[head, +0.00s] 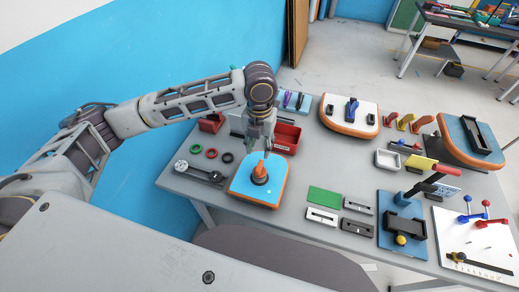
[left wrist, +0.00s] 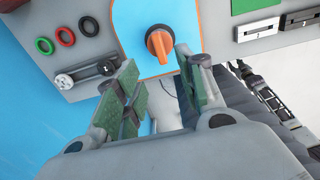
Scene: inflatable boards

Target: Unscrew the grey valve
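A small blue board with an orange rim (head: 240,186) lies near the table's front edge. On it stands a valve (head: 260,178) with an orange handle and a dark grey round base. In the left wrist view the valve (left wrist: 159,44) shows just beyond the fingertips, its handle pointing toward my gripper. My left gripper (head: 262,145) hangs over the board's back part, close above the handle. In the left wrist view its green-padded fingers (left wrist: 157,66) are apart with nothing between them. My right gripper is not in view.
Left of the board lie a grey wrench-like piece (head: 200,173) and several coloured rings (head: 211,153). A red bin (head: 286,138) stands behind it. A green plate (head: 325,197) and black and white blocks lie to the right. Other boards fill the table's right side.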

